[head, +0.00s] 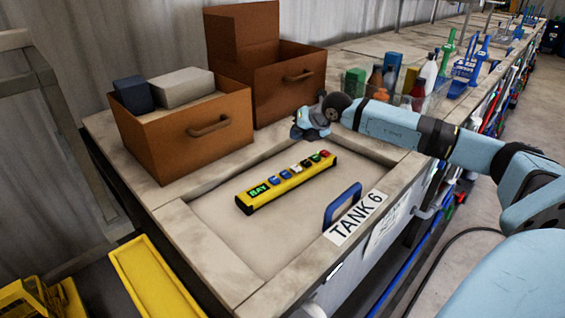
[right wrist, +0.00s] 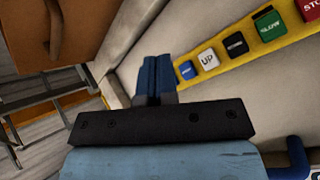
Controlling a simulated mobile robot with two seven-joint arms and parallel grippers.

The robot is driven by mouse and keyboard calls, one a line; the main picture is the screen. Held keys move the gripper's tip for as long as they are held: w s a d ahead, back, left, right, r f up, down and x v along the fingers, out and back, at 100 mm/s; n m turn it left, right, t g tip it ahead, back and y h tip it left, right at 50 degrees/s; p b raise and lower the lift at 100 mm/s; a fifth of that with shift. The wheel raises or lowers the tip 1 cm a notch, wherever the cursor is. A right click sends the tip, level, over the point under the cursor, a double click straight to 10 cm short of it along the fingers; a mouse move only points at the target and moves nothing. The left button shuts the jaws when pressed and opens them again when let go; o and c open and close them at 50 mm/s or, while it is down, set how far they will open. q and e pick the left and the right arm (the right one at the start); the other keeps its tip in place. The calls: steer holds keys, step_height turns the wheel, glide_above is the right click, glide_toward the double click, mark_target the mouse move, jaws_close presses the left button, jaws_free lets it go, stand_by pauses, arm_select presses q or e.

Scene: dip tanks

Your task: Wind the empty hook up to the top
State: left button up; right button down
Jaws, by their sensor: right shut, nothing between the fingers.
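A yellow control pendant (head: 287,184) lies on the recessed top of the tank marked TANK 6. It has a green BAY display and a row of coloured buttons. In the right wrist view the pendant (right wrist: 224,62) shows a blue button (right wrist: 187,70), a white UP button (right wrist: 208,58), a dark button (right wrist: 235,45), a green SLOW button (right wrist: 268,22) and a red STOP button (right wrist: 312,9). My right gripper (head: 301,134) is beyond the pendant's far side. Its blue fingers (right wrist: 157,68) are shut and empty, apart from the buttons. No hook is in view. My left gripper is not in view.
Two brown boxes (head: 180,149) (head: 290,95) stand at the back; the nearer holds grey and dark blocks. Several bottles (head: 428,72) stand behind my right arm. A blue handle (head: 343,205) rises beside the TANK 6 label (head: 356,218). The recess around the pendant is clear.

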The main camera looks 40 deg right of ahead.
steer(key=b, duration=0.3)
glide_above(298, 167)
step_height(298, 167, down, 7)
steer(key=shift+w+f, duration=0.1)
steer(key=shift+f+b, duration=0.45)
steer(key=shift+f, duration=0.2)
steer(key=shift+r, duration=0.1)
stand_by(0.7)
stand_by(1.2)
steer(key=shift+f+b, duration=0.45)
steer(key=shift+b, duration=0.05)
